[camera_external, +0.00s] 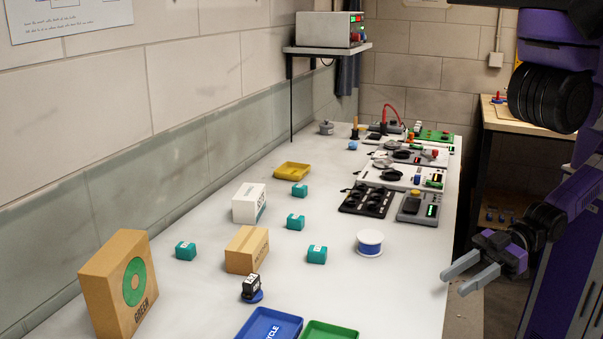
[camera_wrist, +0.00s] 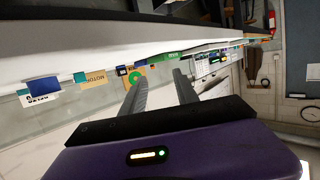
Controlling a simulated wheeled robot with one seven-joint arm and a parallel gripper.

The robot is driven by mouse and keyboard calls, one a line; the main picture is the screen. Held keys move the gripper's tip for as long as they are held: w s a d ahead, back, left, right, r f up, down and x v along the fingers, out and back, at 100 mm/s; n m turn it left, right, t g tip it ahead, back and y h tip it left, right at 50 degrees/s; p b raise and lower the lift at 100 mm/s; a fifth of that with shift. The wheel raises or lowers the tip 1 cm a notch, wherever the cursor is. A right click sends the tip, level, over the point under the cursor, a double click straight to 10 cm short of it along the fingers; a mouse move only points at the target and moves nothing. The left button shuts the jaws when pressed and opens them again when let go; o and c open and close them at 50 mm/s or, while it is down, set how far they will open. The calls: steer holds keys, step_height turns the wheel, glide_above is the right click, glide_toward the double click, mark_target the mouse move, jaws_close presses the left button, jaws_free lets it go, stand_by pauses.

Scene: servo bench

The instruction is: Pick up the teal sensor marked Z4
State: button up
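Several small teal blocks with white labels stand on the bench in the external view: a back one (camera_external: 300,190), a middle one (camera_external: 296,222), a front right one (camera_external: 317,255) and a left one (camera_external: 186,251). Their labels are too small to read, so I cannot tell which is Z4. My gripper (camera_external: 455,283) is off the bench's right edge, its fingers apart and empty, pointing toward the bench. In the wrist view my gripper (camera_wrist: 155,88) also shows two spread fingers with nothing between them.
A cardboard box (camera_external: 247,250) and a white box (camera_external: 249,203) stand among the teal blocks. A large green-marked box (camera_external: 118,285) is front left. A black part on a blue base (camera_external: 252,290), a wire spool (camera_external: 370,243), a yellow tray (camera_external: 292,170) and device panels surround them.

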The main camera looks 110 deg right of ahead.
steer(key=o, duration=0.4)
steer(key=shift+c, duration=0.2)
